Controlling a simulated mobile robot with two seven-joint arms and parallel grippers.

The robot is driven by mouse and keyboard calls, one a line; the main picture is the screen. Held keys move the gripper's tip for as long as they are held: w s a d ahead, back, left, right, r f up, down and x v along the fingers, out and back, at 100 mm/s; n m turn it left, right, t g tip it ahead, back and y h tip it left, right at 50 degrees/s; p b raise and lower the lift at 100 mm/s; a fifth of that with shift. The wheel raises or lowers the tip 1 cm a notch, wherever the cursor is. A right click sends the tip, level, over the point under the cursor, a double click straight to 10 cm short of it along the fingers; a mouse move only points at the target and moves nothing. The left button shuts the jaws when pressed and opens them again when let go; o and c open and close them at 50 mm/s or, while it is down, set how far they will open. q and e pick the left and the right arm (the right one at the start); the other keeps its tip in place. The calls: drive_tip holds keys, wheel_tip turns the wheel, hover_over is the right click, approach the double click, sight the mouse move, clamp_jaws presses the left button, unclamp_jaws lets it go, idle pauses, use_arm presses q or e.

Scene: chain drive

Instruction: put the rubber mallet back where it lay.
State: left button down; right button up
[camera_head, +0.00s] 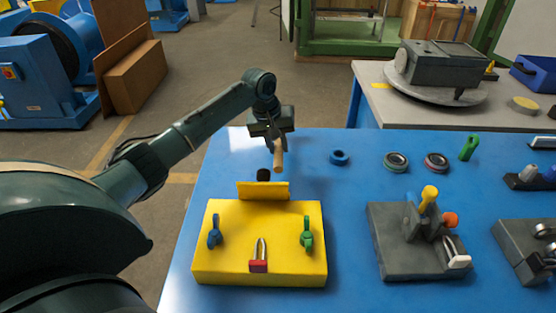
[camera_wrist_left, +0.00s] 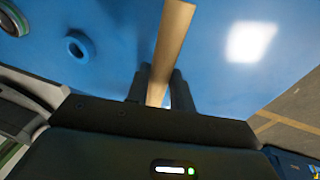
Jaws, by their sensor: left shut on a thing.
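My left gripper (camera_head: 277,139) is above the far left part of the blue table, behind the yellow fixture. It is shut on the pale wooden handle (camera_head: 278,158) of the rubber mallet, which points down and towards the head camera. In the left wrist view the handle (camera_wrist_left: 168,45) runs from between the dark fingers (camera_wrist_left: 160,88) to the top edge of the picture. A dark round piece (camera_head: 264,175) shows just behind the fixture's raised plate; I cannot tell whether it is the mallet's head. My right gripper is not in view.
The yellow fixture (camera_head: 230,265) stands in front, with blue and green clamps and a red padlock (camera_head: 258,266). A blue ring (camera_head: 340,158) lies to the right, also in the left wrist view (camera_wrist_left: 79,47). A grey fixture (camera_head: 400,260) stands further right. The table between is clear.

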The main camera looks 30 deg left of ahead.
use_arm(q)
drive_tip(key=shift+f, duration=3.05)
drive_tip(key=c, duration=1.2)
unclamp_jaws()
drive_tip(key=shift+f, duration=0.2)
drive_tip(key=v, duration=1.2)
drive_tip(key=shift+r, duration=0.2)
drive_tip(key=shift+d+f, duration=0.1)
